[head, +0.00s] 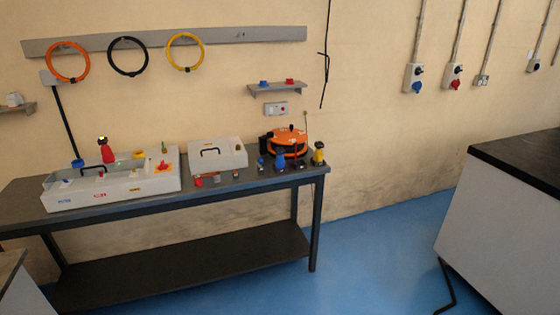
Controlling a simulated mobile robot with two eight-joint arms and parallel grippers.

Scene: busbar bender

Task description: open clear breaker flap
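No clear breaker flap can be made out at this distance. A grey-white unit (150,182) with coloured parts on top sits at the left of the dark workbench (300,176). A pale case (233,155) with a black handle stands right of it on the same bench. Whether either carries a clear flap is too small to tell. Neither of my grippers shows in the head view.
An orange reel (287,142) and several small coloured connectors stand at the bench's right end. A wall shelf (278,90) is above. A white counter with a black top (525,160) stands at right. Blue floor (375,265) lies open between bench and counter.

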